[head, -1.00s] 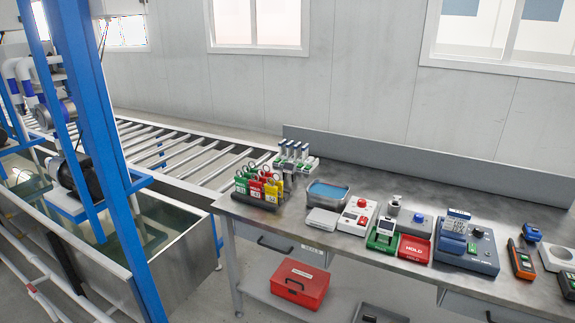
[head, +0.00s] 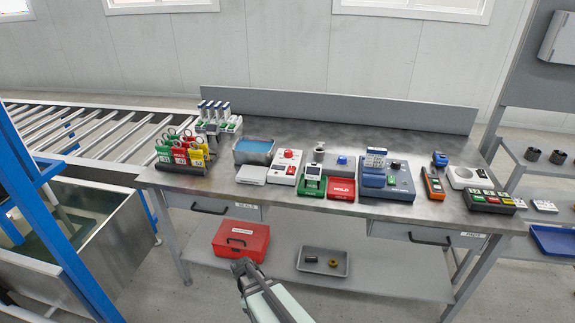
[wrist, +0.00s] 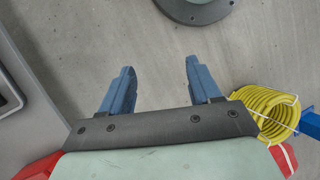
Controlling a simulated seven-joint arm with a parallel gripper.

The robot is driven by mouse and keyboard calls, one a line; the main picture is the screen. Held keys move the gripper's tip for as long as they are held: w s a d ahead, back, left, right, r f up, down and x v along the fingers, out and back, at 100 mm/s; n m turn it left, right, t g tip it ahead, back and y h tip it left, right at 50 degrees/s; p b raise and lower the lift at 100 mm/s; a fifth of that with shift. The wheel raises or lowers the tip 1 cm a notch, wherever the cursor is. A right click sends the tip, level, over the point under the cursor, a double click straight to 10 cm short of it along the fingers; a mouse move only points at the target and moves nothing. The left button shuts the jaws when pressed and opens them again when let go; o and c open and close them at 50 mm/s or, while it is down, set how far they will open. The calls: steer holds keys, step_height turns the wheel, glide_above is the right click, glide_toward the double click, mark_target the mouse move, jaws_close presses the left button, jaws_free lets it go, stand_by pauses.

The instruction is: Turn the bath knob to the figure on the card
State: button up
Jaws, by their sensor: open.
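A blue-grey bench unit (head: 402,190) stands on the steel bench, right of centre in the head view. A small dark knob (head: 395,165) shows on its upper right face. A white and blue card or display (head: 376,158) stands at its upper left; its figure is too small to read. I cannot tell for certain that this unit is the bath. In the wrist view my gripper (wrist: 158,78) is open and empty, with blue fingers spread over bare grey floor. It is away from the knob, which is not in the wrist view.
Left of the unit are a red HOLD block (head: 341,189), a white box with a red button (head: 286,167) and a blue-filled tray (head: 254,150). Orange handheld meter (head: 432,183) stands right. Red case (head: 241,241) sits on the lower shelf. A yellow coil (wrist: 268,112) shows beside my gripper.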

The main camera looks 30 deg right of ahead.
steer(key=w+d+r+n+t, duration=0.1)
steer(key=w+d+r+n, duration=0.2)
steer(key=w+d+r, duration=0.5)
steer(key=w+d+r+n+h, duration=0.15)
steer(key=w+r, duration=0.35)
steer(key=r, duration=0.7)
steer(key=w+d+r+n+t, duration=0.1)
steer(key=w+d+r+n, duration=0.2)
steer(key=w+d+r, duration=0.6)
steer(key=shift+m+t+y, duration=0.65)
steer(key=shift+t, duration=0.25)
steer(key=w+d+r, duration=0.2)
steer(key=w+r, duration=0.1)
steer(key=w+d+r, duration=0.2)
steer(key=w+r, duration=0.1)
steer(key=w+d+r, duration=0.3)
steer(key=shift+w+d+r, duration=0.1)
steer(key=shift+r, duration=0.25)
steer(key=m+t, duration=0.2)
glide_toward(287, 151)
steer(key=f, duration=0.8)
steer(key=shift+d+f, duration=0.35)
steer(key=shift+f, duration=0.05)
steer(key=shift+c, duration=0.2)
steer(key=c, duration=1)
